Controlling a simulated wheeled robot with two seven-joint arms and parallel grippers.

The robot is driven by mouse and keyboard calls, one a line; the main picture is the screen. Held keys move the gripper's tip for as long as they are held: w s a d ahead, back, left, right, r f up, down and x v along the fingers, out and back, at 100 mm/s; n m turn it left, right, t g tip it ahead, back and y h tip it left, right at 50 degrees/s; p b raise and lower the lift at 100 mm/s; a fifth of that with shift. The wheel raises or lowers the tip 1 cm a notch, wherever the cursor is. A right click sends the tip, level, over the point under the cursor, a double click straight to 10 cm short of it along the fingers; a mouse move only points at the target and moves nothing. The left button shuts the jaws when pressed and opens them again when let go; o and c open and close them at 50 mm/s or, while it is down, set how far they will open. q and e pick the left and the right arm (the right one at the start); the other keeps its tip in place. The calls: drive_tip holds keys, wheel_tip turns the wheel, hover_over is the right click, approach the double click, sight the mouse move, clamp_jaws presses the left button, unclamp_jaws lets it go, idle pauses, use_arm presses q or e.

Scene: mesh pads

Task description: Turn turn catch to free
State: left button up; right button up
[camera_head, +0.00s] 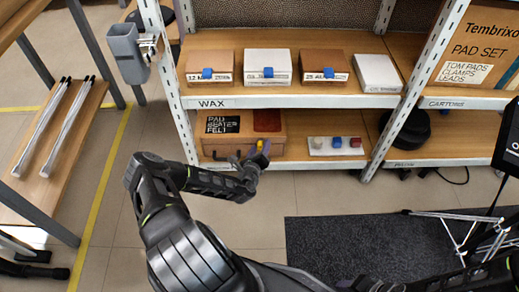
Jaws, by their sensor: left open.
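A brown wooden case (215,145) with a black "PAD BEATER FELT" label and a dark red patch stands on the lower shelf at the left. A small yellow piece (260,144), which looks like the turn catch, shows at the front of the case. My left gripper (258,152) is at the case's front right, open, with its fingers close around or beside the yellow piece; I cannot tell if they touch it. The gripper hides part of the case front.
The upper shelf (290,101) holds several boxes, some with blue tabs. A white tray (335,152) with small coloured blocks lies right of the case. White shelf posts (180,100) flank the bay. A dark mat (350,235) covers the floor in front.

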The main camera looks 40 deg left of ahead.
use_arm(q)
drive_tip(key=shift+c, duration=0.4)
clamp_jaws()
